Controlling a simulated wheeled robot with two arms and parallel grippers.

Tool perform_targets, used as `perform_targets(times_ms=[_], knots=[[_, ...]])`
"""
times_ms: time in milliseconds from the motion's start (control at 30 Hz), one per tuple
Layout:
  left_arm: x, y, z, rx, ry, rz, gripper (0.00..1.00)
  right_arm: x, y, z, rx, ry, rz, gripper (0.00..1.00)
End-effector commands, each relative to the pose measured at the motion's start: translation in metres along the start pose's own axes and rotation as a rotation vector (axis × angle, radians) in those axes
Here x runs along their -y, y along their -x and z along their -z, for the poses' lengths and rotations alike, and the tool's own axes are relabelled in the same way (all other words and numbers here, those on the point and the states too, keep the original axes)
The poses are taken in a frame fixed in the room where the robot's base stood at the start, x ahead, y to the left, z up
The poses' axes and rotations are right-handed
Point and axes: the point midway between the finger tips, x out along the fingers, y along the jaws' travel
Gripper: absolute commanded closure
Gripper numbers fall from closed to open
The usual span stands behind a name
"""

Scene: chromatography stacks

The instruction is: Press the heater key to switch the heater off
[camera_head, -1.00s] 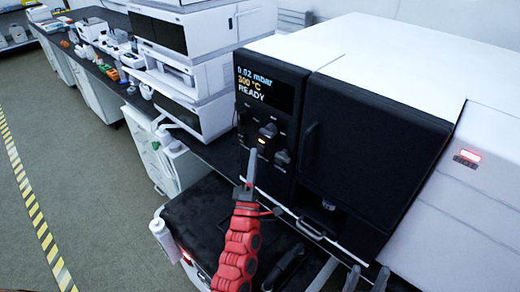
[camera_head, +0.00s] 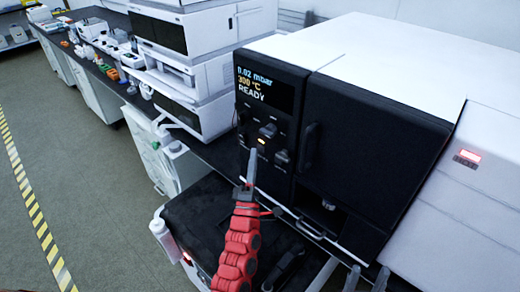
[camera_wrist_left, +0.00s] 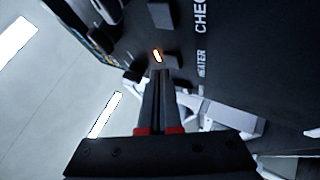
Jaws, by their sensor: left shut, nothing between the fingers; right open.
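The instrument's black control panel (camera_head: 258,125) faces me in the head view, with a display (camera_head: 266,84) reading 0.02 mbar, 300 °C and READY. An orange light (camera_head: 261,141) glows among dark raised keys; it also shows in the left wrist view (camera_wrist_left: 157,56). The word HEATER (camera_wrist_left: 202,64) is printed beside a dark key (camera_wrist_left: 172,61) next to that light. My left gripper (camera_head: 252,152) is shut and empty, its tips just in front of the key area; I cannot tell whether they touch. My right gripper (camera_head: 366,279) is open at the bottom edge, away from the panel.
A black door with a handle (camera_head: 309,147) is right of the panel. Stacked white modules (camera_head: 187,70) stand left on the dark bench. Floor at far left is clear.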

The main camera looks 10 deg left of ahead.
Motion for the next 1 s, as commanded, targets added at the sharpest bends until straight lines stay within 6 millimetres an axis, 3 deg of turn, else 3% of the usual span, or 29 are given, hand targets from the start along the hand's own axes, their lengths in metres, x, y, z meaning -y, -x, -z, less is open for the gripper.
perform_targets(times_ms=[1000], knots=[[0.005, -0.007, -0.005, 0.0, 0.0, -0.001, 1.0, 0.001, 0.013, -0.002, 0.0, 0.0, 0.0, 0.5]])
